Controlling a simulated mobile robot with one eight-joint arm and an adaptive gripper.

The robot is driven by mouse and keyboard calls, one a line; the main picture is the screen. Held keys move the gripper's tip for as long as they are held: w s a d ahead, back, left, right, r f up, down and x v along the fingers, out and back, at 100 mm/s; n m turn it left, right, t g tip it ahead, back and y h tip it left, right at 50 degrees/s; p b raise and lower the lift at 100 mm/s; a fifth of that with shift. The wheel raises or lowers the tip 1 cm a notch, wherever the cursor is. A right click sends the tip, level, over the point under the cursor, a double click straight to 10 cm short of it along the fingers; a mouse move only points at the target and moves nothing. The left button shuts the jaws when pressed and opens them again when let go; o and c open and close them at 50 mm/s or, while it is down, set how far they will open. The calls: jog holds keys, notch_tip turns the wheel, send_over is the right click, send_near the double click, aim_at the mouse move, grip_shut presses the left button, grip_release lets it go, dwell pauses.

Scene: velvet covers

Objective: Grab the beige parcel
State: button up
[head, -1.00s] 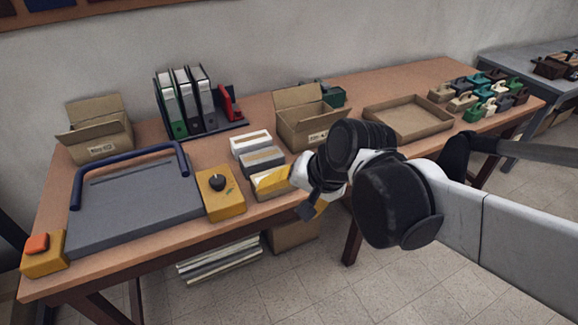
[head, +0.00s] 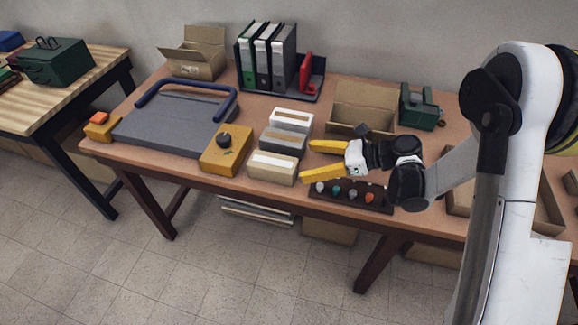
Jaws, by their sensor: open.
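The beige parcel (head: 271,169) is a small block with a pale label on top. It lies at the table's front edge, nearest in a row of three blocks. My gripper (head: 308,162) has yellow fingers spread apart and pointing left. It is open and empty, just right of the beige parcel in the picture; the parcel does not show between the fingers. The height of the fingers above the table is hard to tell.
A grey block (head: 283,143) and a white-topped block (head: 291,120) lie behind the parcel. A yellow control box (head: 226,150) stands close on its left. A dark rack with coloured knobs (head: 349,194) lies below my gripper. An open carton (head: 362,106) stands behind.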

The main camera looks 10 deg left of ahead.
aim_at(274, 162)
jog(key=b+x, duration=0.1)
jog(key=x, duration=0.4)
jog(key=b+x, duration=0.3)
jog(key=x, duration=0.2)
jog(key=shift+w+a, duration=0.15)
jog(key=shift+a, duration=0.15)
jog(key=shift+r, duration=0.1)
jog(key=shift+c, duration=0.5)
jog(key=c, duration=1.4)
